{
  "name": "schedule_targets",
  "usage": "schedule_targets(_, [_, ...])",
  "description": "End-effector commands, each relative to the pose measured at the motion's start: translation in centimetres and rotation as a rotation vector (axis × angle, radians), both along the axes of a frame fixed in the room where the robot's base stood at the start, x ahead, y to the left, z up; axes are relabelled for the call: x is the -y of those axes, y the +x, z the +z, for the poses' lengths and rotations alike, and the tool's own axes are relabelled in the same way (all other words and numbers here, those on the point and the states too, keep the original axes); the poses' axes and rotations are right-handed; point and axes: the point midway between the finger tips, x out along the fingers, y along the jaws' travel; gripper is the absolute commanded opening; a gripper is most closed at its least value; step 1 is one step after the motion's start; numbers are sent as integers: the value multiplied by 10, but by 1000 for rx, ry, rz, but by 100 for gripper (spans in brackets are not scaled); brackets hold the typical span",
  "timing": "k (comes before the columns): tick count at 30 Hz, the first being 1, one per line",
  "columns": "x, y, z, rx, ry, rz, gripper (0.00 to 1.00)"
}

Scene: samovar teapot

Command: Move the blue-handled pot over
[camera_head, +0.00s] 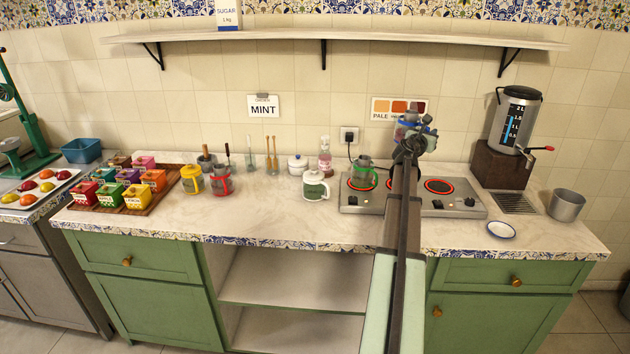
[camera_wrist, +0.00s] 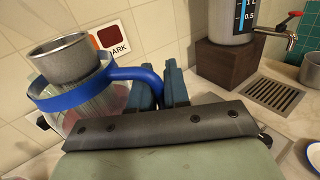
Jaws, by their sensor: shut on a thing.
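The blue-handled pot is a glass pot (camera_wrist: 105,101) with a blue band, a blue handle (camera_wrist: 140,73) and a grey metal cup-like insert (camera_wrist: 62,60) in its top. My gripper (camera_wrist: 160,90) is shut on the handle, with its dark fingers on either side. In the head view the pot (camera_head: 402,131) is partly hidden behind my gripper (camera_head: 420,132). It appears raised above the hotplate (camera_head: 462,204), near the wall. The pot's base is hidden in the wrist view by my gripper body.
A green-handled pot (camera_head: 362,175) stands on the left red-ringed burner; the right burner (camera_head: 438,187) is bare. A water dispenser (camera_head: 514,118) stands on a brown block (camera_head: 500,166) to the right, near a metal cup (camera_head: 566,205) and white bowl (camera_head: 501,230). A white-handled pot (camera_head: 315,187) stands left.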

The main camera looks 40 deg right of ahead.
Motion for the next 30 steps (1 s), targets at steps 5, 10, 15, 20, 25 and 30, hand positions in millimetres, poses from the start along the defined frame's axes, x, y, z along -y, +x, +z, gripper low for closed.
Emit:
schedule_targets(5, [-19,30,-7,-6,11,-4,0])
schedule_targets(10, [-52,71,-17,-13,26,-20,0])
schedule_targets(15, [-91,112,-25,-20,33,-41,0])
schedule_targets(20, [-129,147,-31,-21,31,-62,0])
schedule_targets(25, [-171,179,-36,-20,21,-82,0])
schedule_targets(30, [-209,204,-39,-15,9,-99,0])
